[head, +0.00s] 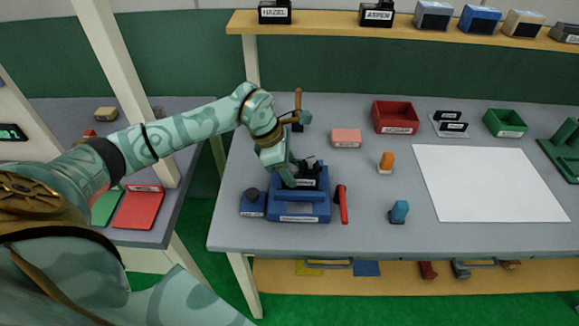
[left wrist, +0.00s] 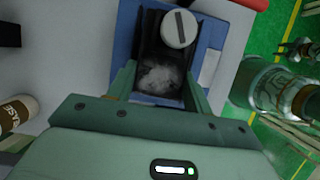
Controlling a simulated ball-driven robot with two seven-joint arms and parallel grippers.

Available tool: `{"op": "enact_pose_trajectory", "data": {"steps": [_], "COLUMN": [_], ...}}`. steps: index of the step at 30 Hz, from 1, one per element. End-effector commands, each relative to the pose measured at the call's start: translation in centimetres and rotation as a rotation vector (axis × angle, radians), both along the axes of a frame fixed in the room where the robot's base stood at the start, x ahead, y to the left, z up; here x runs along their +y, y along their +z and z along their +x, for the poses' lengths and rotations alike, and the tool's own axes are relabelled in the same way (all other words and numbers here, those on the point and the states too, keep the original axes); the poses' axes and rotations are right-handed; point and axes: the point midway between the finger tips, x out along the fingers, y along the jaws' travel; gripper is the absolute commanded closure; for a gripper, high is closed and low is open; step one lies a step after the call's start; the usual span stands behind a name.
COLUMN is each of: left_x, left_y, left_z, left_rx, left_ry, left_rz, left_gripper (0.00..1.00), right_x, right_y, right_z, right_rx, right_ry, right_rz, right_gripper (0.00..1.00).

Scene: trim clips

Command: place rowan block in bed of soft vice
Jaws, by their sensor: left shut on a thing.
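The soft vice (head: 300,212) is blue with a label on its front and stands at the left front of the bench. A dark block with a small pale label (head: 305,183), which I take as the rowan block, is at the vice's dark jaws. My left gripper (head: 296,176) reaches down over the vice and is shut on this block. In the left wrist view the block (left wrist: 160,82) sits between the two green fingers, above the blue vice (left wrist: 123,35). I cannot tell whether it touches the bed. My right gripper is not in view.
A red handle (head: 342,204) is right of the vice, and a blue item with a dark knob (head: 252,204) is left. An orange-topped piece (head: 386,162) and a blue-topped piece (head: 399,211) stand to the right. A red bin (head: 396,116) and white sheet (head: 486,183) lie beyond.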

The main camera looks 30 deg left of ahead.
Motion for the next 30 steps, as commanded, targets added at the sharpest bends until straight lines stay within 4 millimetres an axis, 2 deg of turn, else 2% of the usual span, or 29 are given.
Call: {"op": "enact_pose_trajectory", "data": {"steps": [3, 4, 6, 14, 17, 20, 30], "left_x": [0.0, 0.0, 0.0, 0.0, 0.1, 0.6, 3.2], "left_y": [-0.4, -0.3, -0.3, -0.2, 0.4, 1.7, 8.9], "left_z": [0.0, 0.0, 0.0, 0.0, 0.0, -0.3, -1.8], "left_rx": [-0.001, -0.001, -0.001, 0.000, -0.001, -0.002, -0.003], "left_ry": [0.000, 0.000, 0.000, 0.000, 0.000, 0.001, 0.002], "left_rz": [0.000, 0.000, 0.000, 0.000, 0.000, 0.002, 0.003], "left_gripper": [0.76, 0.41, 0.28, 0.28, 0.28, 0.28, 0.28], "right_x": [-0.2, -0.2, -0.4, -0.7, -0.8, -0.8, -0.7], "right_y": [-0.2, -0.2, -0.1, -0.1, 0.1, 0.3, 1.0], "right_z": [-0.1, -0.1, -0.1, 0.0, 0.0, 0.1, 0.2], "right_rx": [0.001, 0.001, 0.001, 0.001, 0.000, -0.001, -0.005], "right_ry": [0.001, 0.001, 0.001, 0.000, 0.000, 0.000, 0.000], "right_rz": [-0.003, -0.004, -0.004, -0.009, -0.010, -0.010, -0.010], "right_gripper": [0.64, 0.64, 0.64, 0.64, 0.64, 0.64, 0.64]}}
